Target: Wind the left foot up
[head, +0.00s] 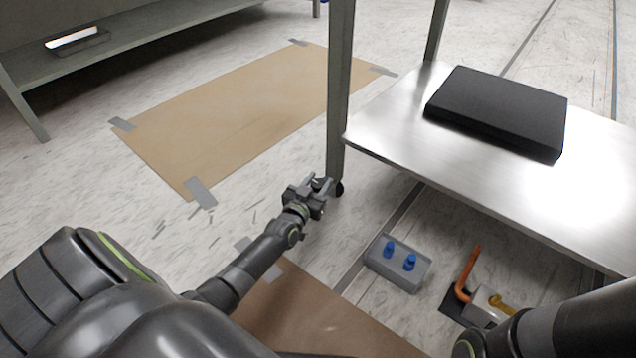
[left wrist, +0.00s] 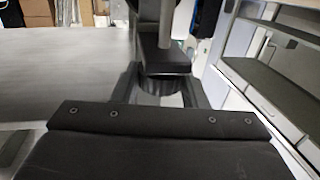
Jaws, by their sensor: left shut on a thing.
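My left gripper (head: 322,186) is low by the floor, at the bottom end of the near leg (head: 340,110) of the metal table. It is shut on the left foot (head: 340,188), a small dark piece under that leg, partly hidden by the fingers. In the left wrist view, my gripper's two fingers (left wrist: 160,92) lie on either side of a dark round part of the foot, with a black block just beyond it. My right arm comes in at the lower right of the head view; its gripper is not seen.
The steel shelf (head: 400,125) carries a black flat box (head: 500,110). On the floor are a grey tray (head: 392,272) with two blue pieces and an orange-handled tool (head: 468,275). A taped brown sheet (head: 235,110) lies behind, another in front. A bench (head: 140,55) stands at upper left.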

